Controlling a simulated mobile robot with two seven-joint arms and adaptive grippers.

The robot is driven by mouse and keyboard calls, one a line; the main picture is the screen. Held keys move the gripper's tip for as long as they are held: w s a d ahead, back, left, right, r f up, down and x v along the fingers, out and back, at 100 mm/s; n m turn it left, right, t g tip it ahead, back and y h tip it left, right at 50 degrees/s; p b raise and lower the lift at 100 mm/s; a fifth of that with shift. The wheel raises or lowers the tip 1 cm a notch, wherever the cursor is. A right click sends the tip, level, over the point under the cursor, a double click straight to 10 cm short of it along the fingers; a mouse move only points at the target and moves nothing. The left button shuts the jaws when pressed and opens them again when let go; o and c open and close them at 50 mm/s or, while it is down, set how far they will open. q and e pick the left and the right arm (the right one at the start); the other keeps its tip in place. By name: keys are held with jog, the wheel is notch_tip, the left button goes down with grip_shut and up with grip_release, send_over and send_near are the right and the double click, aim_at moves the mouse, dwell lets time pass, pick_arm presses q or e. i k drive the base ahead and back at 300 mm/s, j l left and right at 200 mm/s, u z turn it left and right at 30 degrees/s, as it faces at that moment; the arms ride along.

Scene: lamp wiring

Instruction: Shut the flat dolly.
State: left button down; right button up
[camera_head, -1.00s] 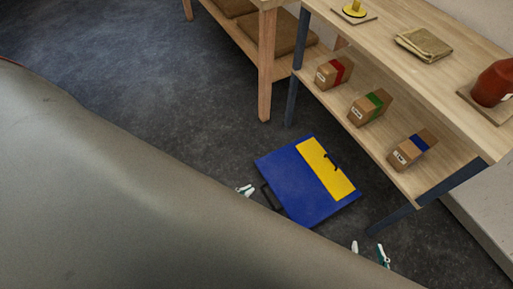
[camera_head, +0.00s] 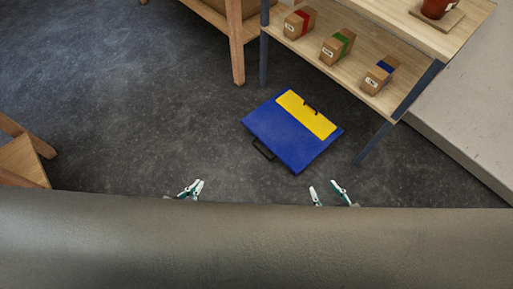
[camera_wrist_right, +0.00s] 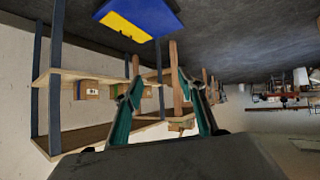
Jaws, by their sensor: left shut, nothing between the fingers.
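The flat dolly (camera_head: 290,140) is a blue board with a yellow panel, lying on the dark floor. A black handle (camera_head: 263,149) sticks out at its left edge, and a small black part (camera_head: 311,107) sits by the yellow panel. The dolly also shows at the top of the right wrist view (camera_wrist_right: 155,14). My left gripper (camera_head: 191,189) is shut and empty, below and left of the dolly, apart from it. My right gripper (camera_head: 327,192) is open and empty, below and right of the dolly; its spread fingers show in the right wrist view (camera_wrist_right: 154,62).
A wooden shelf unit (camera_head: 405,28) with dark legs stands beyond the dolly, holding boxes with red (camera_head: 299,22), green (camera_head: 338,46) and blue (camera_head: 379,75) bands. A grey raised slab (camera_head: 465,110) lies at right. A wooden stand (camera_head: 22,160) is at left. Floor left of the dolly is clear.

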aim_at(290, 141)
jog(key=i+l+z, duration=0.15)
jog(key=l, duration=0.3)
jog(key=l+z, duration=0.15)
jog(key=l, duration=0.25)
jog(key=i+l+z, duration=0.2)
jog(key=i, duration=0.2)
jog(key=i+l+z, duration=0.25)
jog(key=i, duration=0.15)
jog(key=i+z, duration=0.2)
jog(key=i, duration=0.2)
jog(key=l, duration=0.05)
